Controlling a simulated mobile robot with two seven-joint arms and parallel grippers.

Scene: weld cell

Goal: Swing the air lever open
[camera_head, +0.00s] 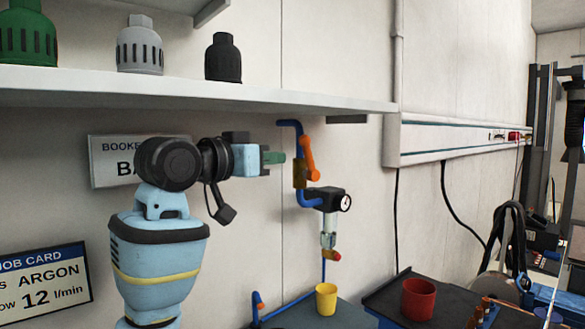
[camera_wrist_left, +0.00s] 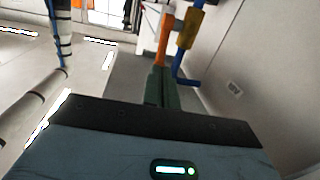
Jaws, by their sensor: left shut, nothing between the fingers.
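The orange air lever (camera_head: 309,158) sits on a brass valve body (camera_head: 299,174) in the blue air pipe (camera_head: 291,123) on the wall. It slants from upper left to lower right. My left gripper (camera_head: 274,157) is shut and empty, with its green fingers pointing at the pipe just left of the lever. In the left wrist view, the shut fingers (camera_wrist_left: 161,86) overlap the lower end of the orange lever (camera_wrist_left: 165,40); I cannot tell if they touch. The brass valve (camera_wrist_left: 190,28) shows beside it. My right gripper is not in view.
A gauge (camera_head: 345,202) and a filter bowl (camera_head: 328,232) hang below the valve. A shelf (camera_head: 200,93) with several caps runs above my arm. A yellow cup (camera_head: 326,299) and a red cup (camera_head: 418,299) stand below at the bench.

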